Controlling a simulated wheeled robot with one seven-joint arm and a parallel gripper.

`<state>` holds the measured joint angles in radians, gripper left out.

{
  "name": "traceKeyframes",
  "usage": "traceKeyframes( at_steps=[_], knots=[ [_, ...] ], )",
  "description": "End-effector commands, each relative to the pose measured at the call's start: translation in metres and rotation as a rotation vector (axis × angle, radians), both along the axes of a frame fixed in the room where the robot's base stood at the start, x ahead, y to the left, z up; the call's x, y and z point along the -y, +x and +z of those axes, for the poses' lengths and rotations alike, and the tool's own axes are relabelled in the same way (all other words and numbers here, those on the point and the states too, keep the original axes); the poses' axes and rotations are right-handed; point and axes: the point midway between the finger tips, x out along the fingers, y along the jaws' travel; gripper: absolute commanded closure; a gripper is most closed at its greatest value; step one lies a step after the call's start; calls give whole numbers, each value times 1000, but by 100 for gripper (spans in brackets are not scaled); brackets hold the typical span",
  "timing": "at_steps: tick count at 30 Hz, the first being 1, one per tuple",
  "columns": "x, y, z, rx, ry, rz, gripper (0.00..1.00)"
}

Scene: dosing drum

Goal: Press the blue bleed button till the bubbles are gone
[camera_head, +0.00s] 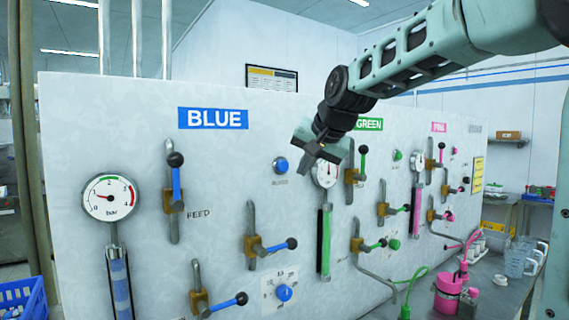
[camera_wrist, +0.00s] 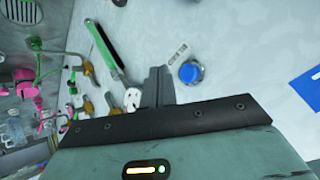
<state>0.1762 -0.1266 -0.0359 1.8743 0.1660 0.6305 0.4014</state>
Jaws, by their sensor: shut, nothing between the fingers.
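The round blue bleed button (camera_head: 280,165) sits on the pale panel, below and right of the BLUE sign. It also shows in the wrist view (camera_wrist: 190,71), just right of my fingers. My gripper (camera_head: 305,165) is shut and empty, a little right of the button in the head view, and its fingers show in the wrist view (camera_wrist: 157,75). I cannot tell how far the fingertips are from the panel. The blue sight tube (camera_head: 121,285) under the left gauge has lighter bands in the blue; I cannot tell if these are bubbles.
Blue-handled levers (camera_head: 272,247) and a blue dial (camera_head: 284,292) stick out below the button. The green section's gauge (camera_head: 325,172) is close to my gripper. A blue crate (camera_head: 25,298) stands at lower left.

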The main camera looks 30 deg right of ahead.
Motion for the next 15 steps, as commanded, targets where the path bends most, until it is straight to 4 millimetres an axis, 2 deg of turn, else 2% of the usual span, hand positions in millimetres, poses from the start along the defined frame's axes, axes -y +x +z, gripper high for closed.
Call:
traceKeyframes(
  at_steps=[6, 15],
  knots=[
    [-1, 27, 1, -2, 0, 0, 100],
    [-1, 41, 0, 0, 1, -1, 100]
  ],
)
